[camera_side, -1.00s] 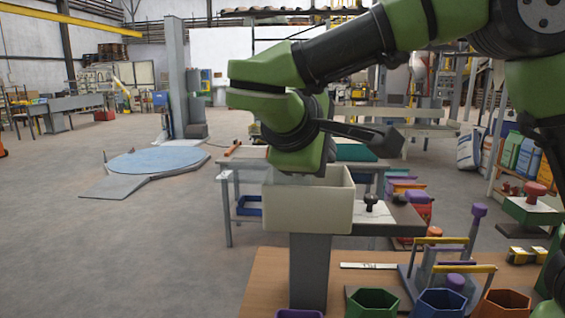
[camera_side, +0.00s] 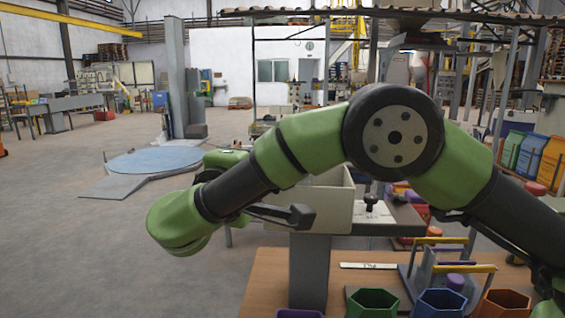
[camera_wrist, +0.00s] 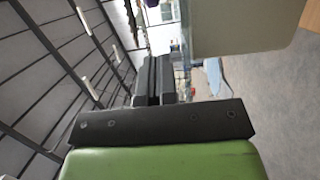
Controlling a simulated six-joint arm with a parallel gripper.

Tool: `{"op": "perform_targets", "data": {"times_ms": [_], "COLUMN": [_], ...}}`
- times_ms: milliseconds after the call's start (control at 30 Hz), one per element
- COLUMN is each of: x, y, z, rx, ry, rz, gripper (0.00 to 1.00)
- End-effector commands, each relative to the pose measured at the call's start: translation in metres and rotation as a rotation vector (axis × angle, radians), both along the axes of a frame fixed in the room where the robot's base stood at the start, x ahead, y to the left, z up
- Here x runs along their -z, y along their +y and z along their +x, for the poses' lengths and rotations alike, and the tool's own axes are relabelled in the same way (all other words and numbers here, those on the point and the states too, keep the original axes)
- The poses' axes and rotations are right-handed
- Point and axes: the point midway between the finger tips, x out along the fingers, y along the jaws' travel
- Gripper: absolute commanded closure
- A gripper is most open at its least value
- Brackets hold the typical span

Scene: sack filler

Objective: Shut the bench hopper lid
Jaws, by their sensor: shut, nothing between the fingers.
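The bench hopper is a cream, open-topped box (camera_side: 334,213) on a grey pedestal, partly hidden behind my forearm in the side view. A flat grey plate with a black knob (camera_side: 371,203), which looks like its lid, lies out to the right of the box, off the opening. A pale box wall, likely the hopper (camera_wrist: 245,22), fills the upper right of the wrist view. My gripper (camera_wrist: 158,70) is shut and empty in the wrist view, its dark fingers together, left of that wall and apart from it in the picture.
Hexagonal cups in green (camera_side: 372,304), blue (camera_side: 440,303) and orange (camera_side: 503,304) stand along the wooden bench front (camera_side: 265,285). A rack with yellow handles (camera_side: 465,268) stands behind them. Open floor (camera_side: 90,255) lies left of the bench.

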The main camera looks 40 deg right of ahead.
Motion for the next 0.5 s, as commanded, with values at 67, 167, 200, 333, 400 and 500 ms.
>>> {"op": "perform_targets", "data": {"times_ms": [67, 167, 200, 333, 400, 500], "x": [0.000, -0.001, -0.001, 0.000, 0.000, 0.000], "y": [-0.017, -0.029, -0.033, -0.045, -0.049, -0.052], "z": [0.009, 0.005, 0.003, 0.000, -0.001, -0.002], "rx": [0.006, 0.002, 0.001, 0.001, -0.001, -0.001], "ry": [0.002, 0.002, 0.003, 0.003, 0.002, 0.001], "rz": [0.000, 0.000, 0.001, 0.001, 0.001, 0.003], "gripper": [1.00, 1.00, 1.00, 1.00, 1.00, 1.00]}}
